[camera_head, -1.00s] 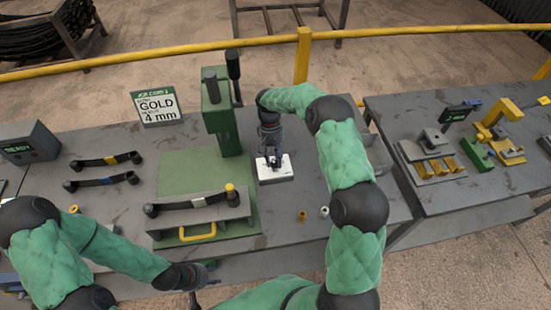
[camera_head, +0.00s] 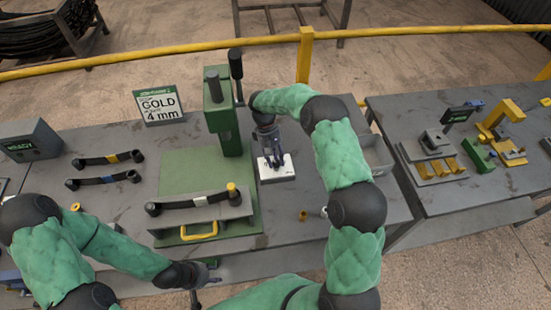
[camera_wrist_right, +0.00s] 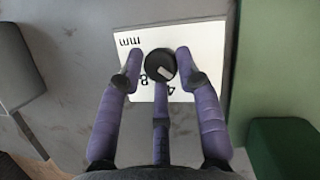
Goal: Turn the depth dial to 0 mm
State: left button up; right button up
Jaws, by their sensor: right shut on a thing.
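The depth dial is a round black knob (camera_wrist_right: 159,63) with a pale mark, on a white plate (camera_wrist_right: 195,42) lettered "mm". In the right wrist view, the mark sits on the knob's lower right; a 4 and an 8 show partly, and fingers hide other numbers. The plate also shows in the head view (camera_head: 287,176). My right gripper (camera_wrist_right: 160,76) has its purple fingers shut around the knob. It reaches down over the plate in the head view (camera_head: 274,162). My left gripper (camera_head: 205,275) is low at the bench's front edge, away from the dial; its opening is unclear.
A green press (camera_head: 218,120) stands left of the dial. A dark spring strip (camera_head: 195,203) lies across the grey fixture before it. A sign (camera_head: 158,106) reads "GOLD 4 mm". Two more strips (camera_head: 108,158) lie left. A brass piece (camera_head: 303,215) sits in front.

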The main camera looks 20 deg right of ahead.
jog(key=shift+s+a+f, duration=0.1)
jog(key=shift+s+a, duration=0.05)
jog(key=shift+s, duration=0.1)
jog(key=o, duration=1.1)
jog(key=shift+s, duration=0.1)
jog(key=shift+w+r, duration=0.35)
jog(key=shift+r, duration=0.2)
jog(key=v, duration=1.1)
